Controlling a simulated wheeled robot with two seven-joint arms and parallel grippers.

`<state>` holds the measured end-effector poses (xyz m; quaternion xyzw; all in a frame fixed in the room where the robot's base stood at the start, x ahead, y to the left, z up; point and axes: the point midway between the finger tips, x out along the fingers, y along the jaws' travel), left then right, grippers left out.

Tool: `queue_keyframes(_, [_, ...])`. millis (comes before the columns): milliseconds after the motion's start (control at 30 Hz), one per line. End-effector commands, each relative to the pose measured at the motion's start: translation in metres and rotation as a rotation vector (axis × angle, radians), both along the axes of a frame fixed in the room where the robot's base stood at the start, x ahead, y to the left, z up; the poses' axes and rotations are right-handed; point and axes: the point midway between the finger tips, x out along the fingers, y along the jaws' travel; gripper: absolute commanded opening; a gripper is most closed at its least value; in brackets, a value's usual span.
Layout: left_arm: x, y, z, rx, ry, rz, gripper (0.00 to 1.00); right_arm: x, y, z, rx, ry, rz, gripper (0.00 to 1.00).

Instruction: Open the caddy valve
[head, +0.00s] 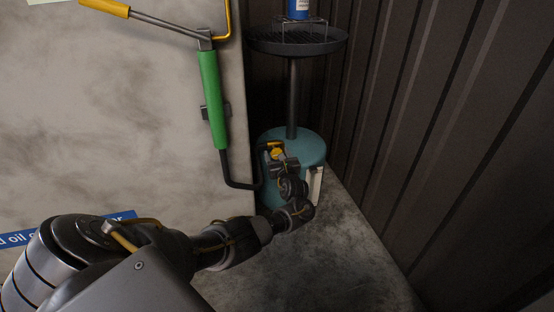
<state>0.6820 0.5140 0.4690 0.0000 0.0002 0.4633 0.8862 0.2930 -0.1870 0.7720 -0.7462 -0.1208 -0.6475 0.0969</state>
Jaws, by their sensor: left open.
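The caddy (313,146) is a teal drum on the floor in the corner, with a dark pole and a round drain pan on top. A small yellow part (277,153), which looks like the valve handle, shows at the drum's front near the top. My left gripper (272,149) is open at this yellow part, with its dark fingers close around or beside it. I cannot tell whether they touch it. My left wrist and forearm hide the drum's lower front. Whether the valve is open or shut cannot be made out. My right gripper is not in view.
A green-sleeved bar (213,100) with a dark bent end hangs on the pale wall, close left of my gripper. Dark corrugated wall closes the right side. Bare floor (345,250) lies in front.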

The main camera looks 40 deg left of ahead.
Motion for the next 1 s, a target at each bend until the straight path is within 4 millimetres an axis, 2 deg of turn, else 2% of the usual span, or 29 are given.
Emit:
queue_keyframes(367, [0.0035, 0.0059, 0.0003, -0.001, 0.001, 0.0, 0.64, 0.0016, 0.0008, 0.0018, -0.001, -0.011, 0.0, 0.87])
queue_keyframes(700, [0.0034, 0.0054, 0.0001, -0.001, 0.001, 0.0, 0.2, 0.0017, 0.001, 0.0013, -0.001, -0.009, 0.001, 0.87])
queue_keyframes(1000, [0.0033, 0.005, 0.0008, -0.021, -0.025, 0.0, 0.19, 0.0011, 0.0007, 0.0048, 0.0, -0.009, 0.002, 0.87])
